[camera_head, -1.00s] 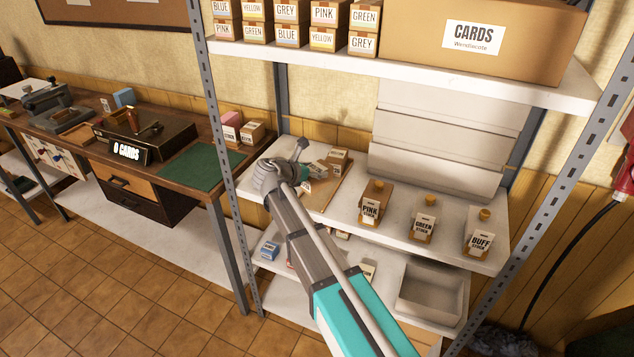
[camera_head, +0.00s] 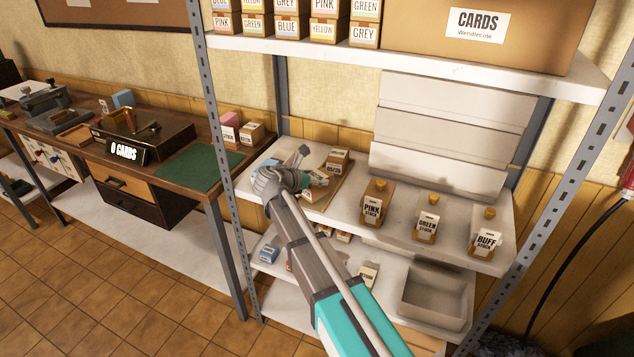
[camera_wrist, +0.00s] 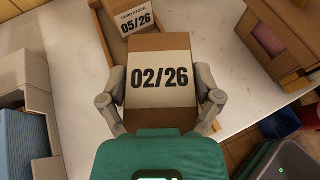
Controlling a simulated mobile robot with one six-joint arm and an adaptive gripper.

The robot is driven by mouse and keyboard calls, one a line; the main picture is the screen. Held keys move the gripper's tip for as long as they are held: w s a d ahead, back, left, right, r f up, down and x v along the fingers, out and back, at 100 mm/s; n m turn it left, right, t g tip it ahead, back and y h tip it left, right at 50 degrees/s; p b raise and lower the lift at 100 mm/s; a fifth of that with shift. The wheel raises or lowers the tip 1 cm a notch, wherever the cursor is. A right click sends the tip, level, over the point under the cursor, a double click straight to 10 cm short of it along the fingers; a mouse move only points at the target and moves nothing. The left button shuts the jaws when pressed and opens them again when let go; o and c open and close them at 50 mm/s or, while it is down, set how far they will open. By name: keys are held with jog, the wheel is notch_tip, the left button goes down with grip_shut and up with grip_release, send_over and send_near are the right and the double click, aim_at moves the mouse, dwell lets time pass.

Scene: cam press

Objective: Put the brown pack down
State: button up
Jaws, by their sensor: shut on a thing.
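The brown pack (camera_wrist: 160,115), with a pale label reading 02/26, sits between the two fingers of my gripper (camera_wrist: 163,92) in the wrist view. The fingers press on its left and right sides. In the head view my gripper (camera_head: 312,181) is over the wooden tray (camera_head: 333,187) on the middle shelf, and my wrist partly hides the held pack. A second brown pack (camera_wrist: 136,16), labelled 05/26, stands in the tray beyond the held one; it also shows in the head view (camera_head: 338,160). I cannot tell whether the held pack touches the tray.
Pink stock (camera_head: 375,204), green stock (camera_head: 427,225) and buff stock (camera_head: 486,240) packs stand right of the tray. A holder with a blue pack (camera_wrist: 22,135) is at left in the wrist view, and one with a pink pack (camera_wrist: 285,35) at right. An upper shelf (camera_head: 420,65) hangs above.

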jog(key=shift+f, duration=0.15)
jog(key=o, duration=1.1)
jog(key=shift+s+r, duration=0.15)
jog(key=shift+r, duration=0.15)
jog(key=shift+s+a+r+p, duration=0.15)
jog(key=shift+s+a+p, duration=0.1)
jog(key=shift+a+p, duration=0.1)
jog(key=p+v, duration=0.4)
jog(key=v, duration=0.7)
